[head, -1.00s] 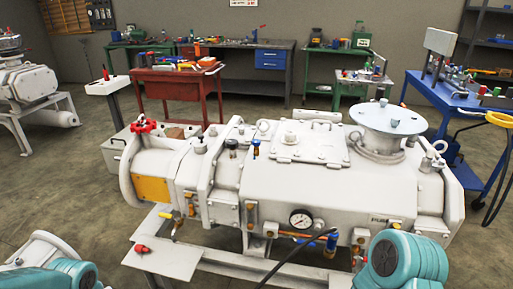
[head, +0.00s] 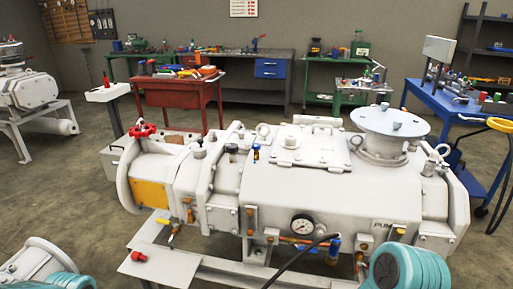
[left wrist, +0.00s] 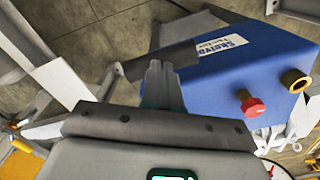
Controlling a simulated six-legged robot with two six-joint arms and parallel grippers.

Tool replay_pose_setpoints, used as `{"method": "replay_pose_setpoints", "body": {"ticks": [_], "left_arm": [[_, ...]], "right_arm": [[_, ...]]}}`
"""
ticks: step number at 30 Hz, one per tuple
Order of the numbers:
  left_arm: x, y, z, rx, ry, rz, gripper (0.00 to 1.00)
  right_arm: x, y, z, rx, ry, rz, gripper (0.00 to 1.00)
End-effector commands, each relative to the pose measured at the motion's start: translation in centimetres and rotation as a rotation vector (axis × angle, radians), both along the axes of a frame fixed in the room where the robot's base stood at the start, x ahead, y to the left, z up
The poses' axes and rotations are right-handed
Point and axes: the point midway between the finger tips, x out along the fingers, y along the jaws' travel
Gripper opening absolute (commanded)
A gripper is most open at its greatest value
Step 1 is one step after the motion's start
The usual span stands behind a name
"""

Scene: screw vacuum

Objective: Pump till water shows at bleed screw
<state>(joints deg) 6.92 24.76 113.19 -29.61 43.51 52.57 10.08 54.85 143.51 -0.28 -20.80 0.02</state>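A big white pump body (head: 300,185) fills the middle of the head view. A pressure gauge (head: 302,225), brass fittings and a black hose (head: 295,262) are on its near side. No water shows. In the left wrist view, a blue box (left wrist: 225,70) with a white label has a red knob (left wrist: 252,105) and a brass port (left wrist: 296,80). My left gripper (left wrist: 160,68) has its fingers close together beside the box; anything between them is unclear. My right gripper is out of view.
A red valve wheel (head: 143,130) is at the pump's left end. A red part (head: 138,256) lies on the frame's ledge. A red tool cart (head: 180,88) stands behind, and a blue bench (head: 445,100) is at the right.

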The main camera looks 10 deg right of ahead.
Motion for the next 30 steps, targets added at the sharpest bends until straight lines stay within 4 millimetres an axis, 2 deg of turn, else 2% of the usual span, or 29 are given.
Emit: {"method": "replay_pose_setpoints", "body": {"ticks": [30], "left_arm": [[0.0,0.0,10.9,0.0,0.0,-0.001,0.0]], "right_arm": [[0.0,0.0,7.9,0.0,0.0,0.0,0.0]]}}
